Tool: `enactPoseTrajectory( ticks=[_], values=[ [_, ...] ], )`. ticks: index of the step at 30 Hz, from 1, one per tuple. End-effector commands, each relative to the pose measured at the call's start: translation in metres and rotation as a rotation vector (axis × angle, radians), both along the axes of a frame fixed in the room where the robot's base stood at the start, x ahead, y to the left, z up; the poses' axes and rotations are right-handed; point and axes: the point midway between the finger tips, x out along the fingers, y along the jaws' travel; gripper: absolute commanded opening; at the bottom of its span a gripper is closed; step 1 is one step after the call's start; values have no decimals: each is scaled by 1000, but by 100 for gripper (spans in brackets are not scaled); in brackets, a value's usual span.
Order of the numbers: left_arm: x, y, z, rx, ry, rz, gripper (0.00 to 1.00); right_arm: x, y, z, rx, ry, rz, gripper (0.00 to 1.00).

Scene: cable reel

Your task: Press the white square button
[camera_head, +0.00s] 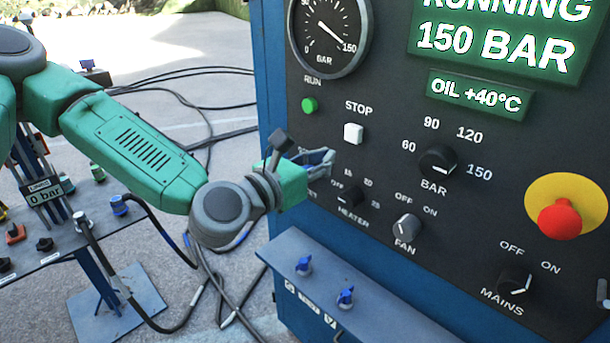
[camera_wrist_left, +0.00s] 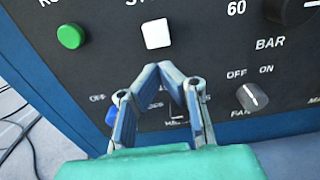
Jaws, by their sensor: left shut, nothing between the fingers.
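The white square button (camera_head: 353,133) sits on the dark control panel under the label STOP. It also shows in the left wrist view (camera_wrist_left: 156,33), above my fingertips. My left gripper (camera_head: 328,160) is shut and empty, below and a little left of the button in the head view. In the left wrist view its fingertips (camera_wrist_left: 160,68) meet just below the button, with a visible gap between them and it. The gripper hides part of the lower row of knobs. My right gripper is not in view.
A green RUN button (camera_head: 309,105) is left of the white one. The BAR knob (camera_head: 437,161), FAN knob (camera_head: 406,227), HEATER knob (camera_head: 350,199) and red emergency button (camera_head: 560,218) protrude nearby. A shelf with blue valves (camera_head: 345,298) juts out below. Cables (camera_head: 205,130) lie on the floor.

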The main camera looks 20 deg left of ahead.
Motion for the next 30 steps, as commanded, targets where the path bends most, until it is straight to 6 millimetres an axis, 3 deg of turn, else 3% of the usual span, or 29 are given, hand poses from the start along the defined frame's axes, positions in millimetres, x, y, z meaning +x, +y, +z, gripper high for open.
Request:
enactPoseTrajectory(
  ticks=[3, 9, 23, 30],
  values=[
    [22, -9, 2, 4, -1, -1, 0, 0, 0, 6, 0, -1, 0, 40],
    [45, -16, 2, 1, 0, 0, 0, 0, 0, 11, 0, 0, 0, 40],
    [52, -18, 0, 0, 0, 0, 0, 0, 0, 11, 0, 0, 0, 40],
    [70, -24, -2, -1, -3, 2, 0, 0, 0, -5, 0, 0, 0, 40]
  ],
)
